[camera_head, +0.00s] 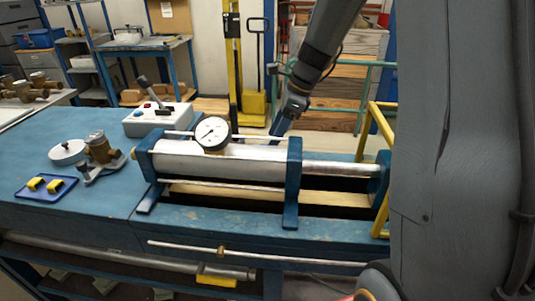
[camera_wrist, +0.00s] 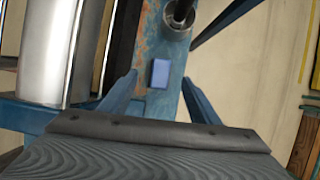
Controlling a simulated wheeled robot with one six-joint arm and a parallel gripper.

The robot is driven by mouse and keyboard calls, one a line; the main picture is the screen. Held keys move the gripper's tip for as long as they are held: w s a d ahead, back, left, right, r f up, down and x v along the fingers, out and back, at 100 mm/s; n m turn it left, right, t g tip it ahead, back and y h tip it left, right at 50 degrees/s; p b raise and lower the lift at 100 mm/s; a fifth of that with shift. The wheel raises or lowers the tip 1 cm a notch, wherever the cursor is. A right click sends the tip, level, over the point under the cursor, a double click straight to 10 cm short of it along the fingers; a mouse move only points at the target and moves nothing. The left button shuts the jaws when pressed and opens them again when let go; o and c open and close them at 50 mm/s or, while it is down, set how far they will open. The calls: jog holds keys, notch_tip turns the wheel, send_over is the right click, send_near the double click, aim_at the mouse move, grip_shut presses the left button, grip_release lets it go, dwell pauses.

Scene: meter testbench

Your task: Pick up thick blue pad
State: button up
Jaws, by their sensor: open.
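A small blue rectangular pad (camera_wrist: 161,73) lies on the worn blue bench surface in the wrist view. Its thickness is hard to judge from above. My gripper (camera_wrist: 160,79) is open, with one blue finger to each side of the pad in the picture. The fingers look apart from the pad, and nothing is held. In the head view my gripper (camera_head: 279,124) points down behind the metal cylinder of the bench rig, and its tips are partly hidden. The pad is not visible in the head view.
The rig's silver cylinder (camera_head: 245,159) with a dial gauge (camera_head: 213,133) stands in front of my gripper. The cylinder (camera_wrist: 45,50) is close at left in the wrist view. A round metal fitting (camera_wrist: 177,20) is just beyond the pad. Floor shows at right.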

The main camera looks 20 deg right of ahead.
jog(key=shift+p+x, duration=0.6)
jog(key=shift+x, duration=2.1)
jog(key=shift+w, duration=0.1)
jog(key=c, duration=1.2)
jog(key=shift+o, duration=0.2)
jog(key=shift+r+b, duration=0.7)
jog(key=shift+r, duration=4.35)
